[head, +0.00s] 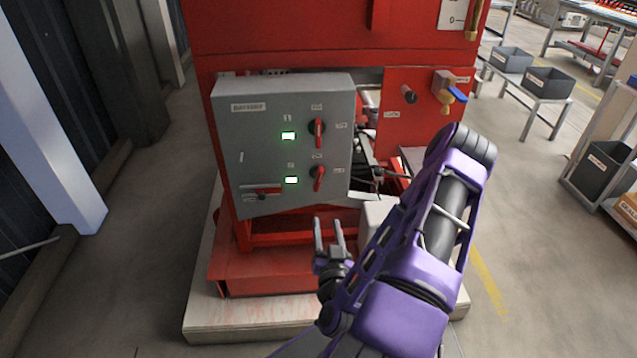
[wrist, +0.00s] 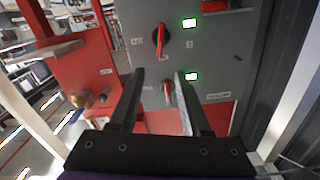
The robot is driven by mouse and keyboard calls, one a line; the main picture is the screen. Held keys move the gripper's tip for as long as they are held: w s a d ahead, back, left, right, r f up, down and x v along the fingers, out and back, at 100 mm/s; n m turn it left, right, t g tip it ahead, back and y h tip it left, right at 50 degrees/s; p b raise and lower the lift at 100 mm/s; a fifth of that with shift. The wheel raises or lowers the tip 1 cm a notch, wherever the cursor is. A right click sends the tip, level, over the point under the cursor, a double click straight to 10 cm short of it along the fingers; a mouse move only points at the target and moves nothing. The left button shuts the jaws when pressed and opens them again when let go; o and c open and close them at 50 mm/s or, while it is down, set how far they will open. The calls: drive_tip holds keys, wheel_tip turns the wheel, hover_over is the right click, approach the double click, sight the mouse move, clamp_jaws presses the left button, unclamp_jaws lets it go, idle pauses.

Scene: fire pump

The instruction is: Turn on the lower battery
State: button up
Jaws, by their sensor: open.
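The grey battery panel (head: 245,100) faces me in the head view, with two red-handled rotary switches one above the other. The lower switch (head: 318,177) has its handle near vertical, beside a lit green-white lamp (head: 291,180). The upper switch (head: 318,131) looks alike, beside another lit green lamp (head: 288,135). The wrist view is roughly upside down: the lower switch (wrist: 160,40) shows above the upper switch (wrist: 168,90). My gripper (head: 329,222) is open and empty, below and in front of the panel's lower right. Its fingertips (wrist: 158,73) look apart from both switches.
A small red lever (head: 262,190) sits at the panel's lower left. Right of the panel are an open bay with cables and a valve with a blue handle (head: 457,94). The red pump frame stands on a pale plinth (head: 240,327). Floor at left is clear.

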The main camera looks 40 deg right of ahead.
drive_tip(key=w+b, duration=0.1)
drive_tip(key=b, duration=0.3)
approach(320, 180)
drive_tip(key=x, duration=0.9)
drive_tip(key=shift+w, duration=0.1)
clamp_jaws()
